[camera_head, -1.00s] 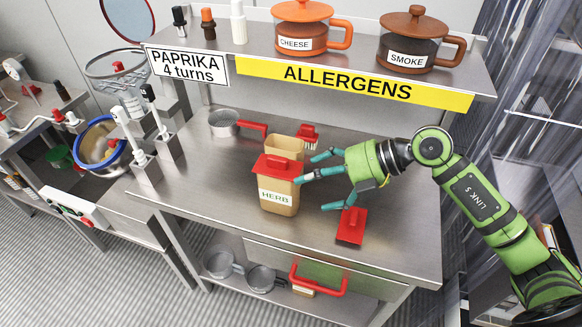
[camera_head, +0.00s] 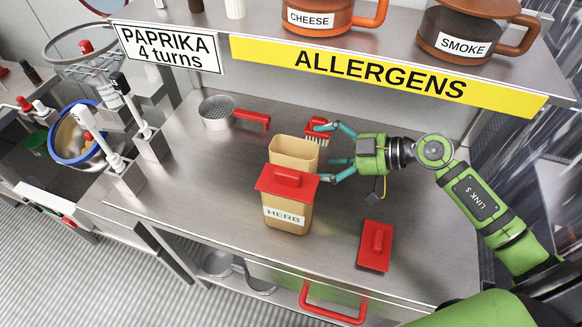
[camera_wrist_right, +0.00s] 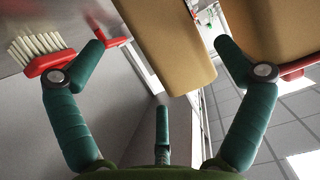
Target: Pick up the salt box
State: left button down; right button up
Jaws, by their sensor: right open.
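No box in view shows a readable salt label. An open tan box (camera_head: 294,153) without a lid stands upright on the steel table, just behind a tan box labelled HERB (camera_head: 287,212) with a red lid. Any label on the open box is hidden. My right gripper (camera_head: 325,152) is open and empty at the right side of the open box, its fingers spread and pointing left. In the right wrist view, a tan box wall (camera_wrist_right: 172,45) lies between the spread fingers, with a second tan box (camera_wrist_right: 275,25) at the upper right. My left gripper is out of view.
A red-handled brush (camera_head: 318,132) lies close behind the gripper. A loose red lid (camera_head: 375,246) lies on the table front right. A sieve (camera_head: 218,112) with a red handle is back left. The shelf with the yellow ALLERGENS sign (camera_head: 380,76) overhangs the back.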

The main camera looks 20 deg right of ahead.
aim_at(295, 161)
jog(key=shift+s+f, duration=0.2)
jog(key=shift+a, duration=0.25)
jog(key=p+x, duration=0.1)
jog(key=x, duration=0.4)
jog(key=shift+w+a+f+p, duration=0.15)
jog(key=shift+a+f+p, duration=0.05)
jog(key=shift+f+p, duration=0.1)
jog(key=shift+w+a+f, duration=0.3)
jog(key=shift+w+a, duration=0.05)
jog(key=shift+a, duration=0.05)
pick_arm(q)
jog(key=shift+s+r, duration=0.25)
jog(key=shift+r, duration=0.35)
pick_arm(e)
jog(key=shift+r, duration=0.1)
jog(key=c, duration=1.5)
jog(key=shift+c, duration=0.5)
